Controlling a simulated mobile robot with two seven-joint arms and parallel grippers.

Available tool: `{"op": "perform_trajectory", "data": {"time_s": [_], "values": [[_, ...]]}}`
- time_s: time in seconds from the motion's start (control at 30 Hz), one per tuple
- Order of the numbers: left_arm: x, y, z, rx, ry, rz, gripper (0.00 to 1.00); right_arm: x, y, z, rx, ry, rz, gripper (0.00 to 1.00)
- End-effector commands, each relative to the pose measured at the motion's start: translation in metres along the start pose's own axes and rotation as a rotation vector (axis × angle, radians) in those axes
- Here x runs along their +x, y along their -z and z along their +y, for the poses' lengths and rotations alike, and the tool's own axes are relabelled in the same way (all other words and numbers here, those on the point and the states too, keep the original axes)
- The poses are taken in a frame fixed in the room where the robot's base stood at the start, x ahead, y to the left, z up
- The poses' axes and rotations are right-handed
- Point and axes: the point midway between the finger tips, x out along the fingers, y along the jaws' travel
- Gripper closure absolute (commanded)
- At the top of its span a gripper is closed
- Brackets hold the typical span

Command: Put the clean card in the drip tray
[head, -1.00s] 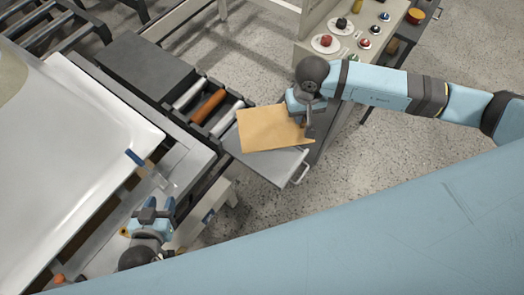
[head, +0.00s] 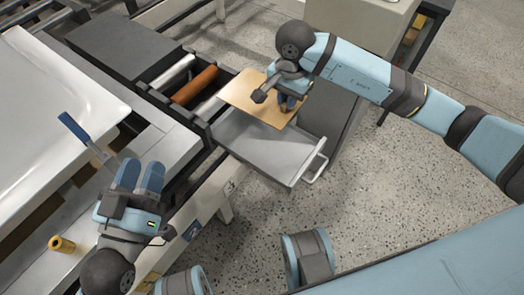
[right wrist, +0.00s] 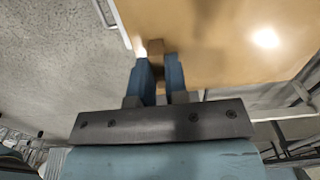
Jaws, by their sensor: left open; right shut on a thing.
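The clean card (head: 250,92) is a flat tan sheet. My right gripper (head: 288,103) is shut on its near right edge; in the right wrist view the fingers (right wrist: 160,65) pinch the card (right wrist: 235,35). The drip tray (head: 265,147) is a shallow grey pan with a bar handle on its right, projecting from the roller frame. The card is over the tray's far side and overlaps the rollers' end in the picture; its height above the tray is unclear. The tray's visible floor is bare. My left gripper (head: 141,168) is open and empty over the bench at left.
A blue-handled tool (head: 75,128) lies by the white tub shell (head: 50,95), close to my left gripper. A yellow cylinder (head: 62,244) stands on the bench. Rollers, one of them orange (head: 195,84), lie beside the tray. Speckled floor is open to the right.

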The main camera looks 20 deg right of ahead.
Motion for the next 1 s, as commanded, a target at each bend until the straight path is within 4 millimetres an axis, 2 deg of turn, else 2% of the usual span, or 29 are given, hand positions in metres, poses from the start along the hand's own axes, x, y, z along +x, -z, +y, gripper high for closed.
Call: {"op": "perform_trajectory", "data": {"time_s": [0.03, 0.17, 0.27, 0.6, 0.7, 0.8, 1.0], "values": [[-0.002, -0.006, 0.0, -0.003, -0.006, 0.012, 0.57, 0.008, 0.0, -0.002, 0.012, 0.002, 0.0, 1.0], [-0.002, -0.006, 0.001, -0.008, -0.013, 0.021, 0.57, 0.015, 0.0, -0.003, 0.033, 0.001, -0.002, 1.0], [-0.003, -0.013, 0.0, -0.011, -0.015, 0.001, 0.57, 0.033, -0.001, -0.002, 0.036, -0.002, -0.006, 1.0], [-0.005, -0.053, -0.006, -0.016, -0.024, -0.13, 0.57, 0.125, -0.001, -0.001, 0.037, -0.003, -0.005, 1.0], [-0.006, -0.063, -0.007, -0.016, -0.028, -0.166, 0.57, 0.146, -0.001, -0.002, 0.036, -0.001, -0.005, 1.0], [-0.007, -0.069, -0.008, -0.018, -0.03, -0.191, 0.57, 0.159, 0.0, -0.002, 0.035, -0.001, -0.003, 1.0], [-0.008, -0.075, -0.008, -0.019, -0.033, -0.216, 0.57, 0.171, 0.0, -0.002, 0.035, 0.0, -0.003, 1.0]]}}
